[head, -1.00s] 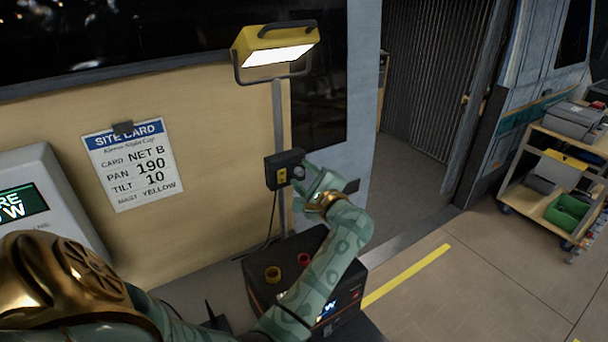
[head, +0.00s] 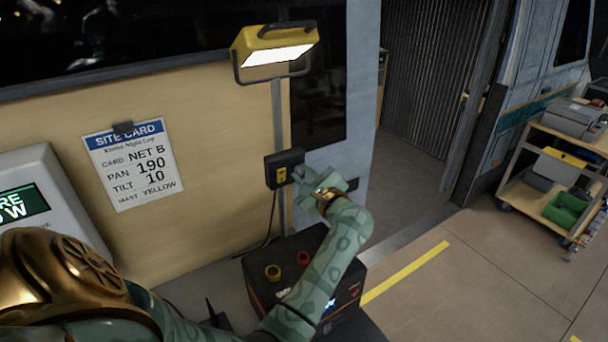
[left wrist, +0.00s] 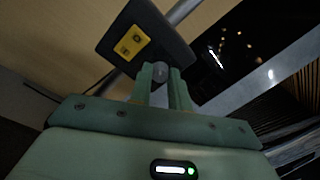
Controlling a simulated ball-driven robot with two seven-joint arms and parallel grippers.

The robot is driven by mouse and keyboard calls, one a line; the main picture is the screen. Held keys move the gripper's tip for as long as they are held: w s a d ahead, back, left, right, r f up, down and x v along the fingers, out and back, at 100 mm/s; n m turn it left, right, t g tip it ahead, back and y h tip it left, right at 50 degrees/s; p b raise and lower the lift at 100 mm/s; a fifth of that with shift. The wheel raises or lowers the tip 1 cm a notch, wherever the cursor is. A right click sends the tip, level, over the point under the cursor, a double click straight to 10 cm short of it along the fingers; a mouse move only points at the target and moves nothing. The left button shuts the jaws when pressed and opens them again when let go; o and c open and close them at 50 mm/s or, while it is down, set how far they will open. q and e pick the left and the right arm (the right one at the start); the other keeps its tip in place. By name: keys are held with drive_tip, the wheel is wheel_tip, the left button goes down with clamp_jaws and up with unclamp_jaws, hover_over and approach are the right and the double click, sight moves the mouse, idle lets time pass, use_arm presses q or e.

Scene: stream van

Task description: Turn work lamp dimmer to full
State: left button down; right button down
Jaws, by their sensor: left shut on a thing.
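The work lamp (head: 275,42) is yellow with a lit white panel and stands on a grey pole. Its dark dimmer box (head: 271,173) is fixed to the pole and bears a yellow switch plate. The box and yellow plate also show in the left wrist view (left wrist: 172,42). My left gripper (head: 305,177) is at the right part of the box. In the left wrist view its two fingers (left wrist: 160,80) are shut on a small round grey dimmer knob (left wrist: 160,72). The knob is largely hidden by the fingers. My right gripper is not in view.
A black box (head: 262,268) with a yellow and a red knob stands below my left forearm. A site card (head: 133,166) hangs on the wooden wall. A shelf cart (head: 545,185) stands at the far right. The floor between is clear.

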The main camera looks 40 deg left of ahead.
use_arm(q)
drive_tip(key=m+p, duration=0.1)
drive_tip(key=m, duration=0.1)
drive_tip(key=shift+m, duration=0.4)
drive_tip(key=m+p, duration=0.1)
drive_tip(key=m, duration=0.2)
drive_tip(key=shift+r+m, duration=0.1)
drive_tip(key=shift+m, duration=0.2)
drive_tip(key=m+p, duration=0.2)
drive_tip(key=m, duration=0.1)
drive_tip(key=shift+g, duration=0.4)
drive_tip(key=m+p, duration=0.2)
drive_tip(key=m, duration=0.2)
drive_tip(key=shift+w+m, duration=0.1)
drive_tip(key=shift+m, duration=0.3)
drive_tip(key=m+p, duration=0.2)
drive_tip(key=m, duration=0.1)
drive_tip(key=m+p, duration=0.1)
drive_tip(key=m, duration=0.2)
drive_tip(key=m+p, duration=0.1)
drive_tip(key=m, duration=0.2)
drive_tip(key=shift+g, duration=0.4)
drive_tip(key=shift+m+p, duration=0.5)
drive_tip(key=shift+m, duration=0.8)
